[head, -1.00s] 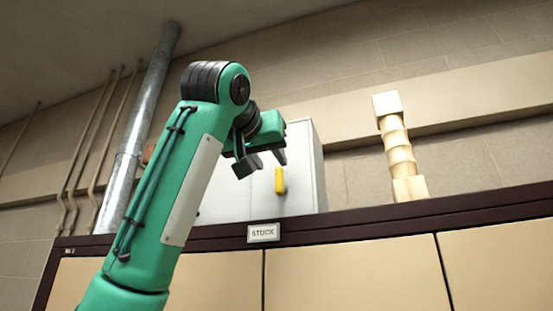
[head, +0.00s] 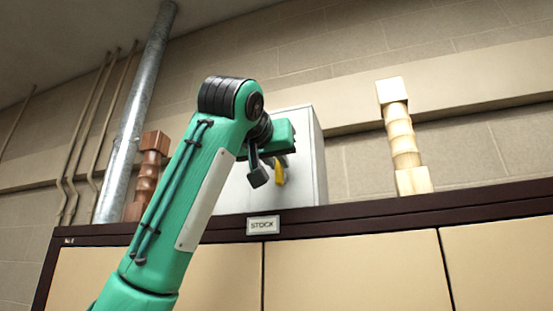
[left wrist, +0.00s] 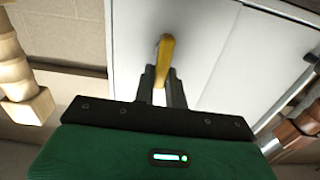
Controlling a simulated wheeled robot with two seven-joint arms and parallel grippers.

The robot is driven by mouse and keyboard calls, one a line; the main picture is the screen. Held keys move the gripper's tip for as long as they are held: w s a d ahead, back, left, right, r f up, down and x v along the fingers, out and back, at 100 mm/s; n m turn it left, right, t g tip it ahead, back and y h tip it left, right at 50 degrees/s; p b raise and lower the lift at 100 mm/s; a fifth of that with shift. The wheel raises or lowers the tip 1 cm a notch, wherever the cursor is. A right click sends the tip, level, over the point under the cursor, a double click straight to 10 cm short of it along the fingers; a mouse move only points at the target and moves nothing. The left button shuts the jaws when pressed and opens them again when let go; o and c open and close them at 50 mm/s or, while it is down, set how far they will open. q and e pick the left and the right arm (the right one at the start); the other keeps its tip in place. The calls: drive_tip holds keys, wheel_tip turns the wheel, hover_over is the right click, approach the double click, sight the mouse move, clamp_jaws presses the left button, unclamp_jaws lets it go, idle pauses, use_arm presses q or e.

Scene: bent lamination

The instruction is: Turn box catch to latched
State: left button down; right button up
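The box catch (head: 279,175) is a yellow lever on the front of a pale grey box (head: 308,165). It hangs slightly tilted in the head view. My left gripper (head: 269,173) is at the box front, its dark fingers on either side of the lever. In the left wrist view the yellow catch (left wrist: 166,52) stands between the two narrowly spaced fingertips (left wrist: 161,76), which appear shut on its near end. The fingers and my arm hide part of the catch and of the box front. My right gripper is in neither view.
The box stands on a dark-topped cabinet (head: 400,215) with a STOCK label (head: 263,225). A pale turned wooden post (head: 402,138) stands to its right, a reddish-brown one (head: 147,178) to its left. A metal pipe (head: 137,110) runs up the wall behind.

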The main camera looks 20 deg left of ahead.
use_arm(q)
drive_tip(key=n+b, duration=0.2)
drive_tip(key=shift+a+f+n, duration=0.15)
drive_tip(key=shift+a+n, duration=0.1)
drive_tip(key=shift+n, duration=0.15)
drive_tip(key=n+b, duration=0.1)
drive_tip(key=n, duration=0.1)
drive_tip(key=shift+a+f+n+b, duration=0.1)
drive_tip(key=shift+a+n+b, duration=0.2)
drive_tip(key=shift+b, duration=0.1)
drive_tip(key=n, duration=0.1)
drive_tip(key=n+b, duration=0.1)
drive_tip(key=shift+a+f+n, duration=0.15)
drive_tip(key=shift+a+n, duration=0.1)
drive_tip(key=shift+n, duration=0.15)
drive_tip(key=n, duration=0.1)
drive_tip(key=n+b, duration=0.1)
drive_tip(key=n, duration=0.2)
drive_tip(key=shift+a+f+n+b, duration=0.3)
drive_tip(key=shift+f+b, duration=0.1)
drive_tip(key=n, duration=0.3)
drive_tip(key=shift+a+f+b, duration=0.1)
drive_tip(key=shift+f+b, duration=0.2)
drive_tip(key=shift+b, duration=0.05)
drive_tip(key=shift+f+n, duration=0.2)
drive_tip(key=shift+n, duration=0.9)
drive_tip(key=shift+w, duration=0.1)
